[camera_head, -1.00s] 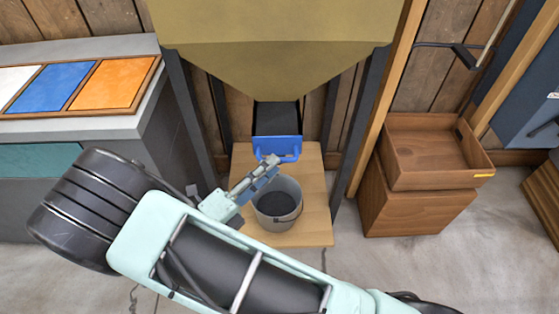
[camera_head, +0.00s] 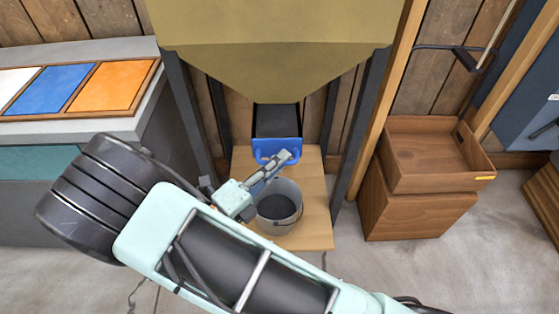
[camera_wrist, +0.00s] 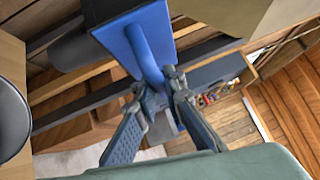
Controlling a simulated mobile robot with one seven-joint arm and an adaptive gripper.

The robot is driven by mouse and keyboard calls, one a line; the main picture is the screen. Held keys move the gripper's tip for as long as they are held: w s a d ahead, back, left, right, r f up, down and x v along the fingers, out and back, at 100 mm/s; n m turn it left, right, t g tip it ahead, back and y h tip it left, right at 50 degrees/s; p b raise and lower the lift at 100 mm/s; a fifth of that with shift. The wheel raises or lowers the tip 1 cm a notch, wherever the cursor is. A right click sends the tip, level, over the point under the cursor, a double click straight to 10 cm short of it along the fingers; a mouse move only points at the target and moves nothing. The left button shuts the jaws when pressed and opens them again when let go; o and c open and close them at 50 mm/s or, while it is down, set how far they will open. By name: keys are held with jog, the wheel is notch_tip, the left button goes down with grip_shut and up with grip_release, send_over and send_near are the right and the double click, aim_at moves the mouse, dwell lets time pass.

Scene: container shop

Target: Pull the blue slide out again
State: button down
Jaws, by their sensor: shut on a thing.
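The blue slide (camera_head: 262,146) stands at the mouth of the dark chute under the olive hopper (camera_head: 275,60). It has an upright front plate with a blue bar handle. My gripper (camera_head: 287,156) is at the right part of this handle in the head view. In the wrist view the blue slide (camera_wrist: 121,38) is close above my gripper (camera_wrist: 158,82), whose fingers close on the lower part of the bar. The fingers hide part of the handle.
A grey bucket (camera_head: 292,213) stands on a wooden board (camera_head: 317,225) just below the slide, close to my arm. A brown wooden tray (camera_head: 425,182) on a box stands to the right. A counter with coloured panels (camera_head: 55,88) is at the left.

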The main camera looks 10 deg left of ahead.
jog(key=s+d+p, duration=0.1)
jog(key=s+p, duration=0.3)
jog(key=s, duration=0.3)
jog(key=shift+d, duration=0.4)
jog(key=shift+s+f, duration=0.1)
jog(key=shift+s, duration=0.05)
jog(key=c, duration=2)
grip_release()
jog(key=shift+a, duration=0.1)
jog(key=v, duration=1.2)
